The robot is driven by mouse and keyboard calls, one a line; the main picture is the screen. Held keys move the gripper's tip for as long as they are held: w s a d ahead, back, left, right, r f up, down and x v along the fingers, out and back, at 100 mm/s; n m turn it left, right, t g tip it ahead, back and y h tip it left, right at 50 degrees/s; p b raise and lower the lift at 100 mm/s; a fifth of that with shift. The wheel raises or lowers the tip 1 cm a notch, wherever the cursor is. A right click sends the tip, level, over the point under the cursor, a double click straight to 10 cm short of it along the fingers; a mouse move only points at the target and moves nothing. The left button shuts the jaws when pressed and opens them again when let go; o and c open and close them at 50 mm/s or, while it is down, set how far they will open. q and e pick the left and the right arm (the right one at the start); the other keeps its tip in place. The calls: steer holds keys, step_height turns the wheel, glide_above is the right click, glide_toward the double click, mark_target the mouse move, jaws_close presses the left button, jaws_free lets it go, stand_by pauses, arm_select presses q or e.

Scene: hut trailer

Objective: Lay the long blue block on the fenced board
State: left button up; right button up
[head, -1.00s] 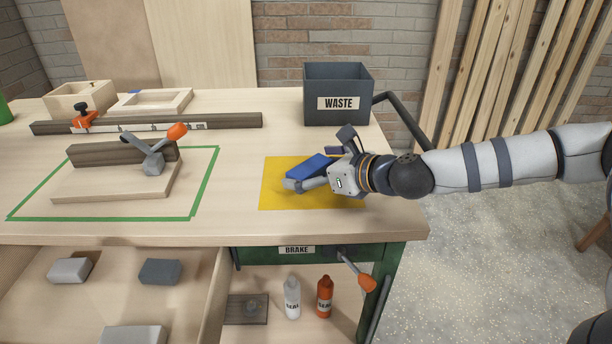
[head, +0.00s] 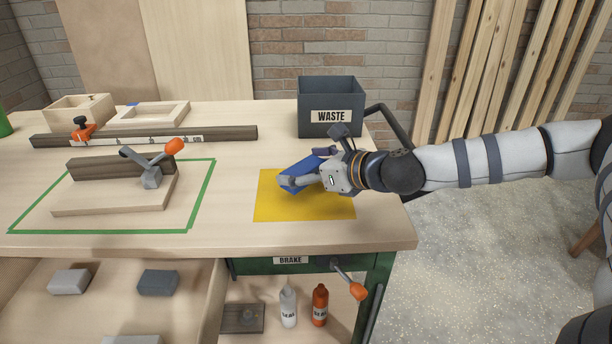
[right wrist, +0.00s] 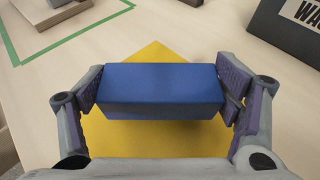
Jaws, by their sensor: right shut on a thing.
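The long blue block (head: 300,174) is in my right gripper (head: 308,177), over the yellow mat (head: 290,209) on the bench. In the right wrist view the block (right wrist: 163,91) lies crosswise between the two finger pads, both touching its ends. The fenced board (head: 115,196) lies left on the bench inside a green tape outline. It has a dark fence (head: 100,168) along its back and a toggle clamp with an orange handle (head: 173,147) at its right end. My left gripper is not in view.
A grey WASTE bin (head: 330,108) stands behind the mat. A long dark rail (head: 220,134) with an orange clamp and wooden boxes lie at the back left. An open drawer with grey blocks (head: 158,282) is below the front edge. Bench between mat and tape is clear.

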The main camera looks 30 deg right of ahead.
steer(key=s+d+r+p, duration=0.2)
steer(key=s+d+r, duration=0.6)
steer(key=s+r, duration=0.25)
steer(key=a+f+n+g+y, duration=0.1)
steer(key=a+f+n+y, duration=0.15)
steer(key=a, duration=0.55)
steer(key=a+f+n+g+y, duration=0.1)
steer(key=a+n+y, duration=0.15)
steer(key=a, duration=0.55)
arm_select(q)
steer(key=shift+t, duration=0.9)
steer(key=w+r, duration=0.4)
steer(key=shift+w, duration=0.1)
arm_select(e)
steer(key=s+a+f+n+g+y, duration=0.2)
steer(key=s+a+f+n+g, duration=0.1)
steer(key=s+a, duration=0.3)
steer(key=shift+s+a+f+y, duration=0.25)
steer(key=shift+f+y, duration=0.15)
steer(key=shift+f, duration=0.35)
steer(key=shift+w, duration=0.1)
